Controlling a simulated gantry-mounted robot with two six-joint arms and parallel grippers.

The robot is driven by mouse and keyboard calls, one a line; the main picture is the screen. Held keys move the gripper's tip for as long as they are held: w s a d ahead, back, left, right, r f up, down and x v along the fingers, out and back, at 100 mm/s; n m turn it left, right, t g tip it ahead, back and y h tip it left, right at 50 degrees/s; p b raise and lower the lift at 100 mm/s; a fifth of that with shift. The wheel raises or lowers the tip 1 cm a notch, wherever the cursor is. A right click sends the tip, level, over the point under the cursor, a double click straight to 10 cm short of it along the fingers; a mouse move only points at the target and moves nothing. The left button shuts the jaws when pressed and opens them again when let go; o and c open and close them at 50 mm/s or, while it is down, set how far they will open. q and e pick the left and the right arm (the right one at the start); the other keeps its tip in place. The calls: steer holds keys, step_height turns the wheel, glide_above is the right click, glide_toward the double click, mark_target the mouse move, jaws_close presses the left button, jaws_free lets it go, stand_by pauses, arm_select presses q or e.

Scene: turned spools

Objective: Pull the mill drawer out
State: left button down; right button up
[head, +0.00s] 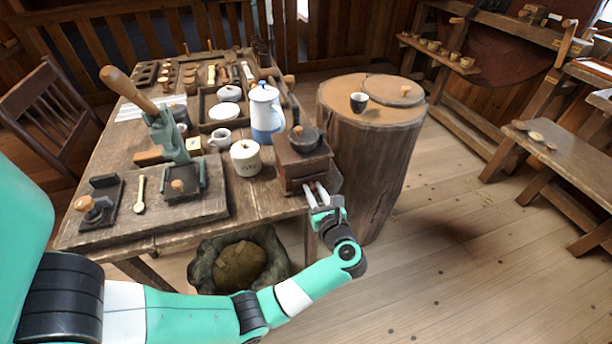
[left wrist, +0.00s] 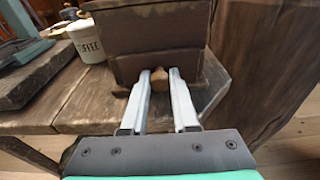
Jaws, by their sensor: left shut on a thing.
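The mill (head: 301,163) is a dark brown wooden box with a dark bowl-shaped top, at the right front corner of the table. In the left wrist view the mill (left wrist: 150,30) fills the upper middle, with its drawer front (left wrist: 125,68) low on the near face. My left gripper (head: 313,187) reaches the mill from the front. In the left wrist view its fingers (left wrist: 159,76) are shut on the round orange-brown drawer knob (left wrist: 158,84). I cannot tell whether the drawer stands out from the box. My right gripper is not in view.
A white canister marked coffee (head: 246,158) stands left of the mill, with a blue and white pot (head: 265,113) behind. A tree-stump stand (head: 362,165) is close on the right. The floor in front of the mill is clear.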

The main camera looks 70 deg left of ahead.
arm_select(q)
steer(key=d, duration=1)
steer(key=shift+d+b, duration=0.25)
steer(key=shift+b, duration=0.2)
steer(key=shift+r, duration=0.1)
steer(key=d+r+p, duration=0.2)
steer(key=r, duration=0.1)
steer(key=d+r+p, duration=0.1)
steer(key=r, duration=0.1)
stand_by(0.7)
steer(key=shift+s, duration=0.15)
